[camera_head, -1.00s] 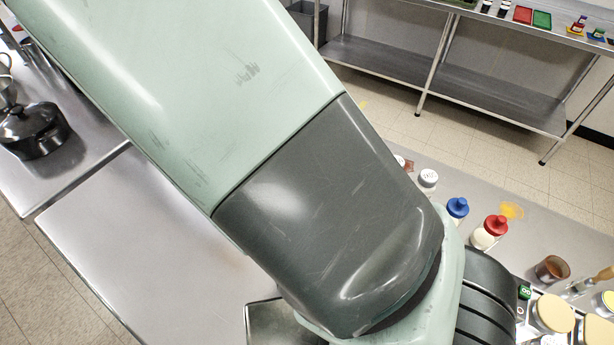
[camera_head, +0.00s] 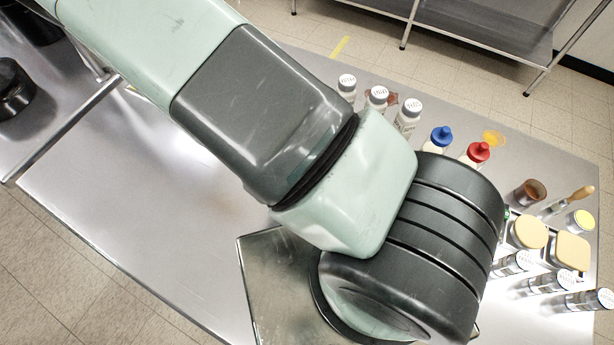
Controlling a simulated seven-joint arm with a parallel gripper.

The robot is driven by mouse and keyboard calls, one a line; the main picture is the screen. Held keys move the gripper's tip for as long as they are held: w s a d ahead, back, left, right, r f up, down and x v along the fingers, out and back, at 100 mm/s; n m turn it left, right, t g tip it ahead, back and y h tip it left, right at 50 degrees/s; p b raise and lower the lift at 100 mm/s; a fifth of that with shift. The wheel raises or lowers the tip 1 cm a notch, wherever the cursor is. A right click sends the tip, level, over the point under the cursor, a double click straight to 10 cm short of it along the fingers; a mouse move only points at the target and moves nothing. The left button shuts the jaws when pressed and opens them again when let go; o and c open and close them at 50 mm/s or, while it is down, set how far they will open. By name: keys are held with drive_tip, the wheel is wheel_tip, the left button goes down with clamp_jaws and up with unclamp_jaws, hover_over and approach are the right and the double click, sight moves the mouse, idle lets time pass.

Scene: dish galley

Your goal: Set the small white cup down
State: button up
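The small white cup is not visible in the head view. My gripper is not visible either; my own arm crosses the picture from the upper left to the lower right and hides part of the table. A flat metal tray or board (camera_head: 262,290) lies on the steel table (camera_head: 120,210), partly covered by my arm. I cannot tell whether the cup is held.
Several white-capped shakers, including one shaker (camera_head: 409,115), stand behind my arm. A blue-topped bottle (camera_head: 440,138) and a red-topped bottle (camera_head: 477,153) are beside them. A brown cup (camera_head: 529,193) and yellow-lidded containers crowd the right. The table's left part is clear.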

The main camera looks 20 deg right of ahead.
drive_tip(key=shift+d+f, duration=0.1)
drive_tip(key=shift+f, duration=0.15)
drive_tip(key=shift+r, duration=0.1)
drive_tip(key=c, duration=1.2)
